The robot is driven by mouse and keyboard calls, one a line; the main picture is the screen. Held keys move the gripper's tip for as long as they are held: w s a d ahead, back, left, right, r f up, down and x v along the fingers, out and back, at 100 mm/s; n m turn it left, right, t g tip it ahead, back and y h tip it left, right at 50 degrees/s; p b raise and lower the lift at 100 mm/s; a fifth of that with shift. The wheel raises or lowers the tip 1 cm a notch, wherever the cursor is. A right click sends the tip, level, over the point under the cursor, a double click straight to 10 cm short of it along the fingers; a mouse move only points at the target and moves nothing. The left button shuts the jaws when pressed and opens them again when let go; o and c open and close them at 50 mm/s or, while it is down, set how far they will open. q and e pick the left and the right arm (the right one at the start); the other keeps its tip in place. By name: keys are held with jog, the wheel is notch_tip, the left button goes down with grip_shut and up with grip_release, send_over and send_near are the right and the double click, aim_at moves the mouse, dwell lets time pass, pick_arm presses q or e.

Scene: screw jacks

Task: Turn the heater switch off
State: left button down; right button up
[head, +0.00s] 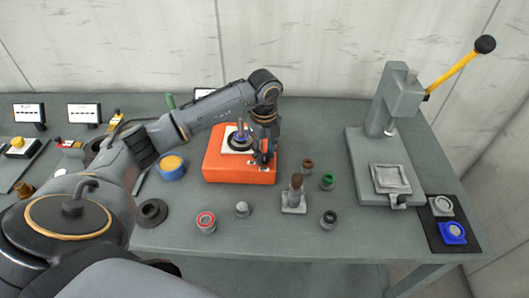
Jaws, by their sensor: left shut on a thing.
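The heater is an orange box (240,176) in the middle of the table, with a white plate and a dark round part with a blue ring (239,138) on its top. My left arm reaches in from the left and over the heater from behind. My left gripper (263,160) points down at the right part of the heater's top, shut on the small heater switch there. The fingers hide the switch, so its position cannot be read. My right gripper is not in view.
A blue pot with yellow content (172,167) stands left of the heater. Several small ringed parts and a grey stand with a brown handle (293,195) are in front and right. A grey press (385,130) with a yellow lever stands at right.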

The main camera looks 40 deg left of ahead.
aim_at(264, 156)
pick_arm(q)
jog(key=c, duration=1)
grip_release()
notch_tip(264, 156, up, 12)
jog(key=shift+r, duration=0.1)
